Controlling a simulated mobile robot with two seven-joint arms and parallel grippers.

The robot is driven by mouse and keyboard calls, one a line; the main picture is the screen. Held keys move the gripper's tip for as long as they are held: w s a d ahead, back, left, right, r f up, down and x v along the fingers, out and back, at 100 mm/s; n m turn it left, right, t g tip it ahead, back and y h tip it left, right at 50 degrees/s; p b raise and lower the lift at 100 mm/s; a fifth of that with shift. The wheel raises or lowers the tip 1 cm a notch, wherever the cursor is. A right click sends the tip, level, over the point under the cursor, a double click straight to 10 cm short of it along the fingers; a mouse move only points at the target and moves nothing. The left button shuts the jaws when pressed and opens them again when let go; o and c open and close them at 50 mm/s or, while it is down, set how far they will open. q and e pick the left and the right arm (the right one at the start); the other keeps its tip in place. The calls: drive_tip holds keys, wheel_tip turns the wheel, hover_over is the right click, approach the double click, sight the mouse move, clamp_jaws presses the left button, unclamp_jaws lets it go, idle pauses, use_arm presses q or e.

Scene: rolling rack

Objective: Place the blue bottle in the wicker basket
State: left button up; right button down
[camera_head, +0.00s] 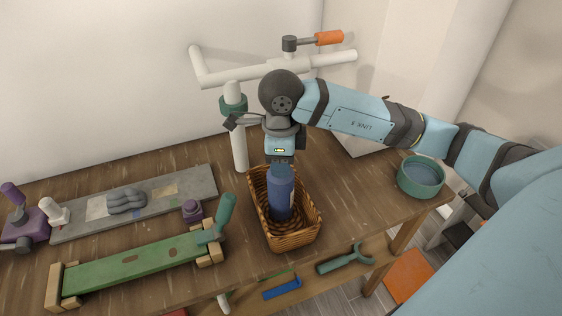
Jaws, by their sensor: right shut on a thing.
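The blue bottle (281,196) is upright and shows within the outline of the wicker basket (293,240). I cannot tell whether its base touches the basket floor. The brown woven basket stands on the wooden table near its front edge. My right gripper (280,164) comes down from above and is shut on the top of the bottle; its fingertips are partly hidden. My left gripper is not in view.
A white pipe stand (239,147) rises just behind the basket. A green board with clamps (135,263) and a grey slab (188,188) lie to the left. A teal bowl (420,188) sits at the right. A lower shelf (328,283) holds tools.

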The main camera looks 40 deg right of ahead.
drive_tip(key=shift+f, duration=0.5)
drive_tip(key=shift+f, duration=0.15)
drive_tip(key=c, duration=0.7)
unclamp_jaws()
drive_tip(key=shift+r, duration=0.3)
wheel_tip(320, 180, up, 12)
drive_tip(key=shift+f, duration=0.1)
